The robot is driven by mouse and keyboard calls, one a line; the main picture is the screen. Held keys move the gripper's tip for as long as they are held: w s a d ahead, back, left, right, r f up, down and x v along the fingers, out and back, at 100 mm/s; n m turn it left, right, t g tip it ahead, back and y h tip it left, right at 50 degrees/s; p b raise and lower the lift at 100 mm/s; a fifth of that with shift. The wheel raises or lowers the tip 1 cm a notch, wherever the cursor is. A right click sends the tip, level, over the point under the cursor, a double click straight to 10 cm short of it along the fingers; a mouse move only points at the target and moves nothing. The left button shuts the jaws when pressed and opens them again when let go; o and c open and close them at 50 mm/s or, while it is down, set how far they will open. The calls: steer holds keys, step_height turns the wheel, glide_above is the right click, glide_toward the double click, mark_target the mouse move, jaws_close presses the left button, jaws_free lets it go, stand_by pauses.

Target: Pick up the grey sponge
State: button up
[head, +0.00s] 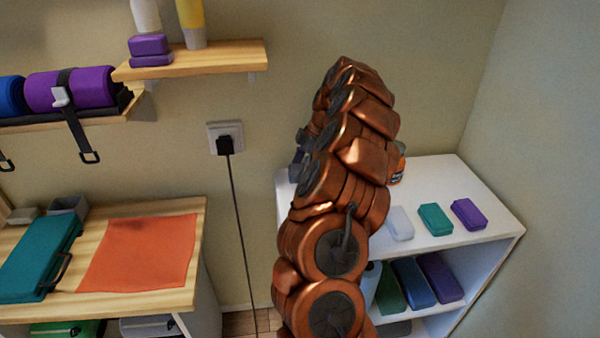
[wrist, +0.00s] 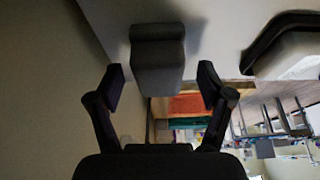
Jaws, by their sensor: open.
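In the wrist view a grey block (wrist: 157,66), which looks like the grey sponge, sits on a pale surface with a narrower grey part at its far end. My gripper (wrist: 160,78) is open, with one finger on each side of the block's near end. I see gaps on both sides and no contact. In the head view my copper arm covers the left part of the white shelf top (head: 443,177), and the fingers cannot be made out clearly. A grey bit (head: 296,166) shows left of the arm; I cannot tell whether it is the sponge.
On the white shelf top stand a pale block (head: 400,223), a teal block (head: 435,219) and a purple block (head: 468,214). An orange-labelled container (head: 398,168) is partly behind my arm. A wooden counter (head: 185,215) with an orange cloth (head: 140,252) is at left.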

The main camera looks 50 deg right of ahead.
mark_target(300, 166)
steer(key=c, duration=1.3)
steer(key=shift+o, duration=0.2)
steer(key=shift+r, duration=0.15)
steer(key=shift+r+b, duration=0.75)
steer(key=shift+r, duration=4.2)
steer(key=o, duration=0.5)
steer(key=c, duration=0.4)
